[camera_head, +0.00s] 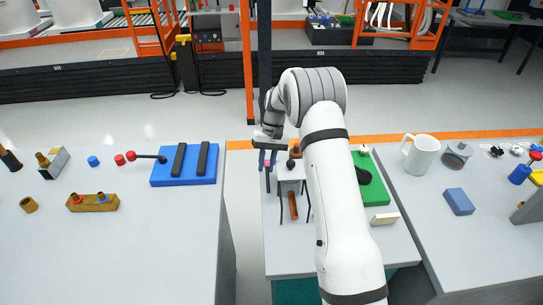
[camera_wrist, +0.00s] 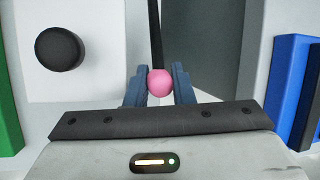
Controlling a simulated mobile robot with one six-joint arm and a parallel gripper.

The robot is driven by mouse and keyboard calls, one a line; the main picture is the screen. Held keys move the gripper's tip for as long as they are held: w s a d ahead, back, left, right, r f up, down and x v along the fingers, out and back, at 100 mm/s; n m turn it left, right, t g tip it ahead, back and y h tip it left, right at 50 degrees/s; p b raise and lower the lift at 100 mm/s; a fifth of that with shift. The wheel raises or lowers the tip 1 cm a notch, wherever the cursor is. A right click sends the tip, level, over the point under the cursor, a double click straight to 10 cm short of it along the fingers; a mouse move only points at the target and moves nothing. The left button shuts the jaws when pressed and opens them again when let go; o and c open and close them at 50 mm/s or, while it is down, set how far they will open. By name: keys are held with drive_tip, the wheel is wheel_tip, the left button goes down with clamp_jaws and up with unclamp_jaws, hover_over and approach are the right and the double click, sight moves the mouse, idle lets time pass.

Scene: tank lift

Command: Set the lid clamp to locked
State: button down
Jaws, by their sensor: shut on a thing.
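A pink ball (camera_wrist: 160,84) sits at the end of a thin black rod (camera_wrist: 155,35) in the wrist view, which looks like the lid clamp's lever. My gripper (camera_wrist: 159,88) is shut on this ball, with one dark blue finger on each side. In the head view my gripper (camera_head: 267,160) is at the left edge of a small pale tank (camera_head: 290,172) with thin dark legs. A black round knob (camera_wrist: 59,48) shows to the left of the ball in the wrist view. The clamp's locked mark cannot be made out.
Left of the gap between tables, a blue board (camera_head: 165,176) carries two black bars and a red-knobbed lever. A green board (camera_head: 371,190) lies right of the tank, partly behind my arm. A white mug (camera_head: 420,155) and blue block (camera_head: 459,201) stand farther right.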

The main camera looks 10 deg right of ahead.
drive_tip(key=shift+w+r, duration=0.1)
drive_tip(key=shift+r, duration=0.05)
drive_tip(key=c, duration=1.6)
unclamp_jaws()
drive_tip(key=shift+o, duration=0.2)
drive_tip(key=p+v, duration=0.4)
drive_tip(key=v, duration=0.4)
drive_tip(key=shift+c, duration=0.2)
